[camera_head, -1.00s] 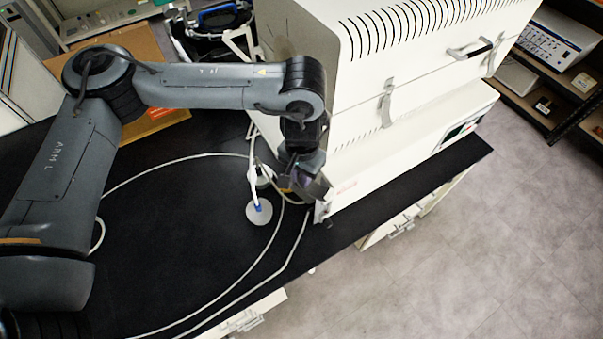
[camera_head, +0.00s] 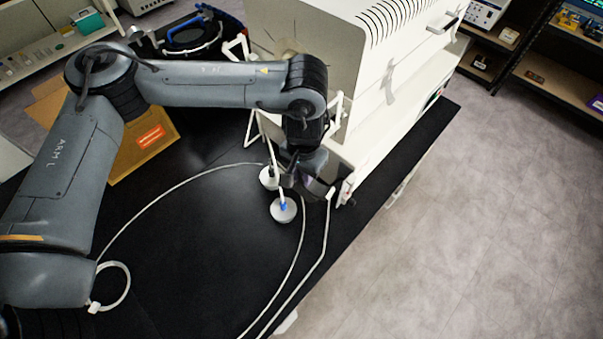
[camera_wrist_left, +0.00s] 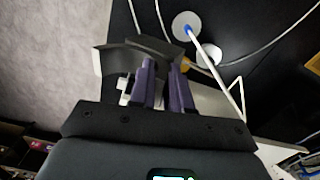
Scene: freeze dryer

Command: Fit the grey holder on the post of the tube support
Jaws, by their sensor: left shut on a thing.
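My left gripper (camera_head: 318,188) is beside the front left corner of the white freeze dryer, just above the black bench. In the left wrist view its two purple fingers (camera_wrist_left: 163,78) are shut on a dark grey curved piece, which I take to be the grey holder (camera_wrist_left: 125,58). A tube support stands close by: a round pale base (camera_head: 284,212) with a blue part and a thin white post, which also shows in the left wrist view (camera_wrist_left: 203,46). The holder is apart from the post in the wrist view. My right gripper is not in view.
A second round pale base (camera_head: 268,180) stands close to the first. White tubes or cables (camera_head: 160,193) loop over the black bench (camera_head: 210,250). The freeze dryer (camera_head: 310,40) blocks the back right. The bench's left middle is mostly clear.

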